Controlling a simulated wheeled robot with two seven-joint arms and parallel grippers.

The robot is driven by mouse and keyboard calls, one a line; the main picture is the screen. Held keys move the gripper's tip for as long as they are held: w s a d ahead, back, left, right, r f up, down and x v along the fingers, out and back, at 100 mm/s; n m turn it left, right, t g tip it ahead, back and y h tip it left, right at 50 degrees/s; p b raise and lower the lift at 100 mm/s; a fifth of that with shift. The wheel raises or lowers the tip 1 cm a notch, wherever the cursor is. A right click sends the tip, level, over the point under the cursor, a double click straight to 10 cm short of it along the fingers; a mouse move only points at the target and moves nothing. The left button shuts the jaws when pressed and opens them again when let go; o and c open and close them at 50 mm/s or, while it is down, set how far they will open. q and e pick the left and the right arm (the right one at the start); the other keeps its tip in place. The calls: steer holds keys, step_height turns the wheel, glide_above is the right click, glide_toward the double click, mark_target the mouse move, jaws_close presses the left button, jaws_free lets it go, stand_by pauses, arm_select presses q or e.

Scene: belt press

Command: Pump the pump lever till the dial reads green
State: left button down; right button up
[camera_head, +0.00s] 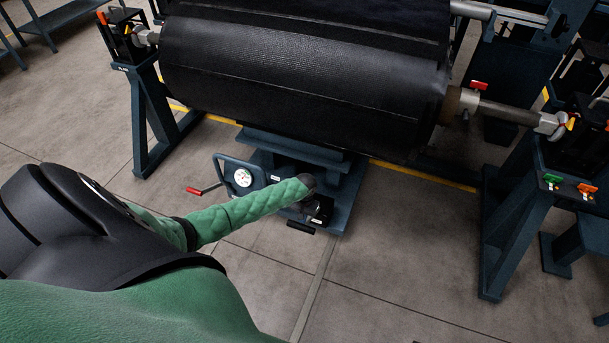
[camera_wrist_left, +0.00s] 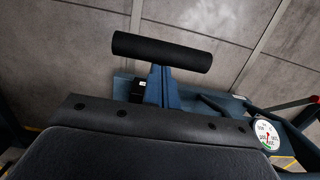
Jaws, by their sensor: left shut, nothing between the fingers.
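The pump lever ends in a black crossbar grip (camera_wrist_left: 162,52) on a blue stem in the left wrist view. In the head view its grip (camera_head: 301,227) shows just below my left gripper. My left gripper (camera_head: 316,207) is shut and empty, close to the lever; I cannot tell whether they touch. The white round dial (camera_head: 243,177) sits on the pump's blue body, left of my gripper. In the left wrist view the dial (camera_wrist_left: 266,135) shows a green band near its lower edge; the needle's reading is too small to tell. My right gripper is out of view.
A red-tipped handle (camera_head: 194,190) sticks out left of the dial. A large black roll (camera_head: 300,80) spans above the pump between blue stands (camera_head: 150,120). The floor in front is clear.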

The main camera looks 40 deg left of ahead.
arm_select(q)
steer(key=shift+w+a+r+p, duration=0.2)
steer(key=shift+w+r+p, duration=0.65)
steer(key=shift+r, duration=0.2)
steer(key=shift+w, duration=0.2)
steer(key=shift+r, duration=0.15)
steer(key=shift+w+a+r+p, duration=0.2)
steer(key=shift+w+r+p, duration=0.1)
steer(key=shift+w+r, duration=0.3)
steer(key=shift+w+a+r+p, duration=0.15)
steer(key=shift+w+r+p, duration=0.2)
steer(key=shift+w, duration=0.4)
steer(key=shift+w+a+r+p, duration=0.2)
steer(key=shift+w+a+r, duration=0.05)
steer(key=shift+w+r, duration=0.65)
steer(key=shift+w+a+r+p, duration=0.2)
steer(key=shift+w+r, duration=0.45)
steer(key=shift+w, duration=0.3)
